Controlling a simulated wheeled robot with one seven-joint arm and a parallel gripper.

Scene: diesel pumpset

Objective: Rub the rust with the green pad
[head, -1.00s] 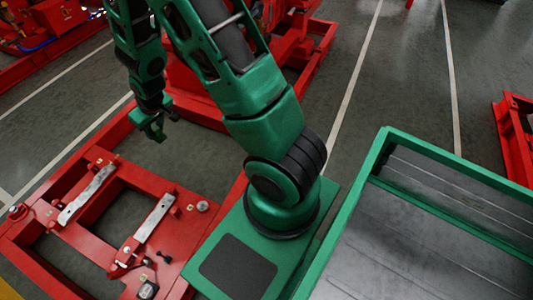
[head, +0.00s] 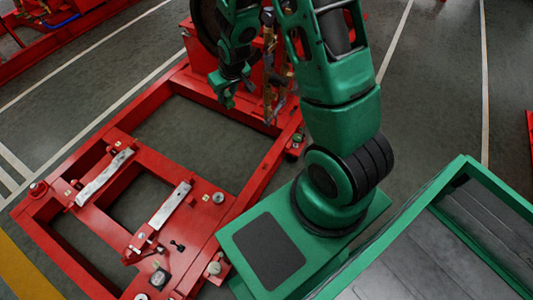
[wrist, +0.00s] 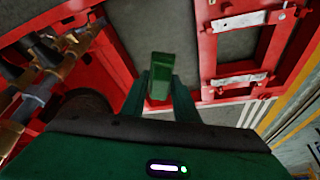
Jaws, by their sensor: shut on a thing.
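My gripper (wrist: 159,97) is shut on a green pad (wrist: 160,76), which sticks out beyond the fingertips in the wrist view. In the head view my gripper (head: 230,92) hangs over the open bay of the red frame, near its far end. The pad is too small to tell from the green fingers there. I cannot make out a clear rust patch in either view. The pad appears apart from the frame, with grey floor behind it.
The red base frame (head: 95,220) carries two pale metal strips (head: 104,178) and several bolts. Brown and grey pipes (wrist: 40,90) and a dark round part (wrist: 85,105) stand at left in the wrist view. A green-rimmed tray (head: 425,205) is at right.

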